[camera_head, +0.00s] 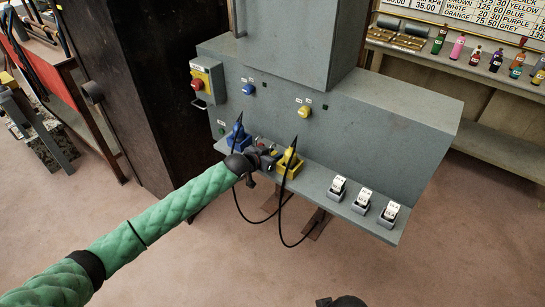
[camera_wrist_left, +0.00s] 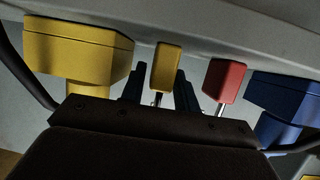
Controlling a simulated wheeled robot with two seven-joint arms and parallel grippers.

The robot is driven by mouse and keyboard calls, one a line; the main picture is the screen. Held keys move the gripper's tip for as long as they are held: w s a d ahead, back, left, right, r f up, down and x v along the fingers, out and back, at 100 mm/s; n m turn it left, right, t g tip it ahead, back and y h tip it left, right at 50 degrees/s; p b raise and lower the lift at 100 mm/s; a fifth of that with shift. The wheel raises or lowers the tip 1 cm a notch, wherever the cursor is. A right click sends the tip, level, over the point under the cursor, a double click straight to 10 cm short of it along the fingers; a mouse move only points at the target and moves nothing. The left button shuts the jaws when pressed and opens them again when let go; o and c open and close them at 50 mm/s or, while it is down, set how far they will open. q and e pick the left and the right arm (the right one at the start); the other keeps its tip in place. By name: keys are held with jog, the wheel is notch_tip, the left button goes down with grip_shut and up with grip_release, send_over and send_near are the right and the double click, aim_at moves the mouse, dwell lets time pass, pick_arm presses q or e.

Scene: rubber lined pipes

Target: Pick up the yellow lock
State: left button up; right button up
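The yellow lock (camera_wrist_left: 167,65) is a small block with a metal shackle, in the middle of the left wrist view. A red lock (camera_wrist_left: 225,80) sits just right of it. My left gripper (camera_wrist_left: 160,92) has its two dark fingers apart, one on each side of the yellow lock's lower end; I see no clear contact. In the head view my left gripper (camera_head: 268,160) is at the cabinet's ledge, between the blue plug and the yellow plug, and hides much of the locks. A dark part at the bottom edge seems to be my right gripper (camera_head: 342,301); its fingers are not clear.
The yellow plug (camera_head: 289,165) and the blue plug (camera_head: 237,138) flank the locks closely, with black cables hanging below. The grey cabinet (camera_head: 375,125) stands behind. White-topped switches (camera_head: 363,198) line the ledge to the right. The floor (camera_head: 440,250) in front is clear.

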pick_arm(q)
jog(key=shift+c, duration=0.4)
grip_shut()
